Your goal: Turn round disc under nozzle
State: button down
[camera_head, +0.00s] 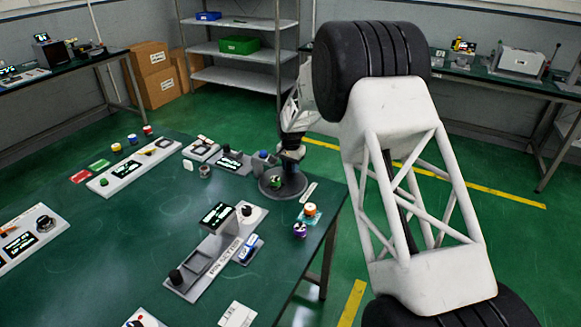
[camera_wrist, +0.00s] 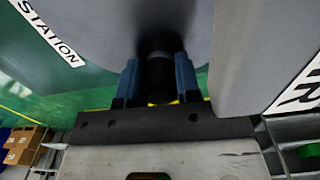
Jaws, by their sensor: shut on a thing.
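A dark grey round disc (camera_head: 296,188) lies near the table's far right edge, with a small green item (camera_head: 276,182) on it. My gripper (camera_head: 289,163) is at the disc, pointing down. In the wrist view my gripper (camera_wrist: 157,92) has its blue fingers on both sides of a dark cylindrical knob (camera_wrist: 157,75), shut on it. The grey disc surface (camera_wrist: 115,30) fills the area behind the knob. A grey block (camera_wrist: 245,55) stands to the right. I cannot clearly make out the nozzle.
A device with displays (camera_head: 230,160) sits left of the disc. A grey station with a black knob (camera_head: 215,255) and small coloured parts (camera_head: 305,215) are nearer on the table (camera_head: 130,240). Shelves (camera_head: 240,75) stand behind.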

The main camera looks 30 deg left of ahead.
aim_at(297, 185)
jog(key=shift+d, duration=0.15)
jog(key=shift+s+d+m, duration=0.2)
jog(key=shift+d+m, duration=0.35)
jog(key=shift+m, duration=0.7)
jog(key=shift+s+d+m, duration=0.15)
jog(key=shift+d+m, duration=0.4)
jog(key=shift+m, duration=0.7)
jog(key=shift+s+d+r+m, duration=0.1)
jog(key=shift+s+d+m, duration=0.15)
jog(key=shift+m, duration=0.45)
jog(key=shift+s+d+f+m, duration=0.1)
jog(key=shift+s+d+m, duration=0.2)
jog(key=shift+m, duration=0.4)
jog(key=shift+s+d+r+m, duration=0.1)
jog(key=shift+d+m, duration=0.25)
jog(key=shift+m, duration=0.35)
jog(key=shift+s+d+m, duration=0.3)
jog(key=shift+s+m, duration=0.2)
jog(key=shift+m, duration=0.6)
jog(key=shift+s+d+m, duration=0.25)
jog(key=shift+s+m, duration=0.25)
jog(key=shift+m, duration=0.6)
jog(key=shift+s+d+m, duration=0.1)
jog(key=shift+s+m, duration=0.4)
jog(key=shift+m, duration=0.4)
jog(key=shift+s+d+m, duration=0.1)
jog(key=shift+s+m, duration=0.35)
jog(key=shift+m, duration=0.45)
jog(key=shift+s+m, duration=0.15)
jog(key=shift+m, duration=0.15)
